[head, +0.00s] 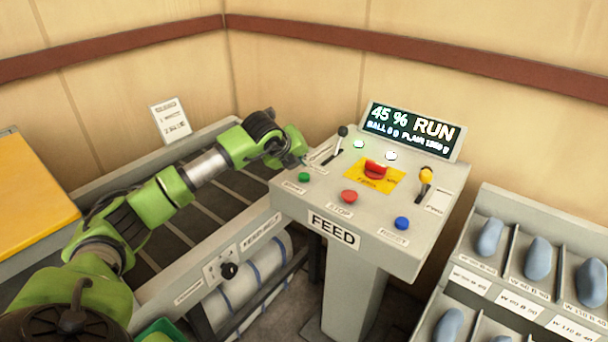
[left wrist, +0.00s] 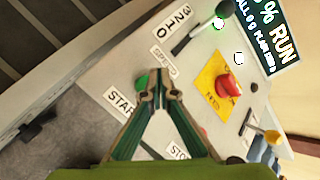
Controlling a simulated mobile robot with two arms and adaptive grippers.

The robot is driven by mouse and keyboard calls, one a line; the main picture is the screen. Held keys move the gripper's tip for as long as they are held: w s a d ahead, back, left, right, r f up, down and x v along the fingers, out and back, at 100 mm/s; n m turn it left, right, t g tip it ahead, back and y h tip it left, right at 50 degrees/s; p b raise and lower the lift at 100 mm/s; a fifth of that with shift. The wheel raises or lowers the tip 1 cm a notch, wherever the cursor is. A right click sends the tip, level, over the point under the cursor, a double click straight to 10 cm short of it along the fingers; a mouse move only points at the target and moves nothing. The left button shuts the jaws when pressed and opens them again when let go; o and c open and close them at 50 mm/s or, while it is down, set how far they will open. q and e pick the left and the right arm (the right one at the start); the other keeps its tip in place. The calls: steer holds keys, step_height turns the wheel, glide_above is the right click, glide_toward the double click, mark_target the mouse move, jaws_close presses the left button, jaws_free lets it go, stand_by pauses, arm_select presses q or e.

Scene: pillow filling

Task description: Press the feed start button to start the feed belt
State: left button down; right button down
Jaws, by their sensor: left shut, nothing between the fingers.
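The grey FEED control panel (head: 336,212) stands on a pedestal in the middle of the head view. Its green start button (head: 304,177) is at the panel's left front, above the START label. My left gripper (head: 296,162) is shut and empty, with its tips just behind the green button. In the left wrist view the shut fingertips (left wrist: 159,82) appear right beside the green button (left wrist: 141,83), partly covering it. I cannot tell whether they touch it. The display (head: 411,130) reads "45 % RUN". My right gripper is not in view.
The panel also has a red stop button (head: 349,196), a blue button (head: 402,223), a red emergency button (head: 376,169) on yellow, a black-knobbed lever (head: 340,140) and a yellow-knobbed lever (head: 425,178). A slatted belt (head: 182,225) lies left; bins of bluish pieces (head: 538,258) stand right.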

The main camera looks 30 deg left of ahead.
mark_target(303, 177)
arm_select(q)
steer(key=shift+r+p, duration=0.55)
steer(key=shift+r, duration=1.3)
